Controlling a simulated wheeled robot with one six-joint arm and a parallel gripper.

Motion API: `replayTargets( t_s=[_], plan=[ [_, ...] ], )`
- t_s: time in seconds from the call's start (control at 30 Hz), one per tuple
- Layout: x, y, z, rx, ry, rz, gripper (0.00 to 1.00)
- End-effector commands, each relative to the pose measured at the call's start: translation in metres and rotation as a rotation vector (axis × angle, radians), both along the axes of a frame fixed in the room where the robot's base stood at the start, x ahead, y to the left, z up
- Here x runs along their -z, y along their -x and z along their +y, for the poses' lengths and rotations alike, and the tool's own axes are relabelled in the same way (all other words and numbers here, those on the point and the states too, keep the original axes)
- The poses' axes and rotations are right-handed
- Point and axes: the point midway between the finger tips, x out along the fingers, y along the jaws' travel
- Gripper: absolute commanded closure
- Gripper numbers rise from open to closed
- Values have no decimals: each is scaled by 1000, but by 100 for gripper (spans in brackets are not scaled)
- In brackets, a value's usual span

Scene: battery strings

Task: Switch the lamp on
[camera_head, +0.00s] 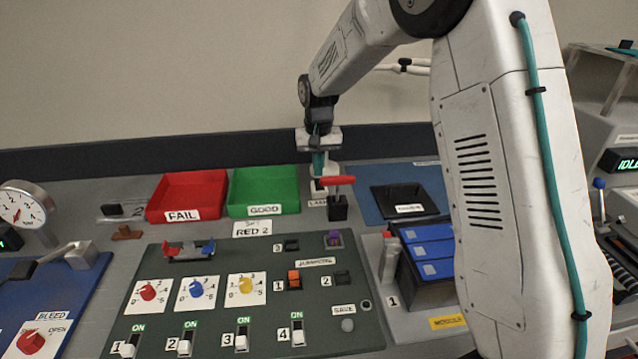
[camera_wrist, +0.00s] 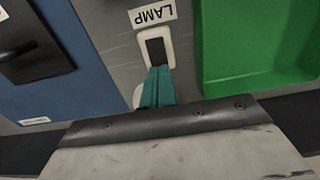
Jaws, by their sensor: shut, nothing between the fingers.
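The lamp switch (camera_wrist: 157,48) is a dark rocker in a white frame, below a white label reading LAMP (camera_wrist: 152,14) in the wrist view. My gripper (camera_wrist: 158,72) is shut and empty, its teal fingertips at the switch's lower edge and covering part of it. I cannot tell whether they touch the rocker. In the head view my gripper (camera_head: 319,172) points down behind a red-handled lever (camera_head: 338,181), which hides most of the switch. A pale rounded part (camera_wrist: 138,97) shows beside the fingers; its nature is unclear. I cannot tell whether any lamp is lit.
A green GOOD tray (camera_head: 264,190) and a red FAIL tray (camera_head: 187,195) stand left of my gripper. The red-handled lever stands close in front. A blue panel with a black tray (camera_head: 403,199) lies to the right. Knobs and switches fill the dark green panel (camera_head: 215,325) in front.

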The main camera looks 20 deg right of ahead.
Motion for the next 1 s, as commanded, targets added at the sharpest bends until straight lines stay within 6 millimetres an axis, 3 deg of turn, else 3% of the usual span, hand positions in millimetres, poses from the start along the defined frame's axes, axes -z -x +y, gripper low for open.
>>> replayTargets(
  t_s=[1.0],
  plan=[
    [16,0,0,0,0,1,100]
  ],
)
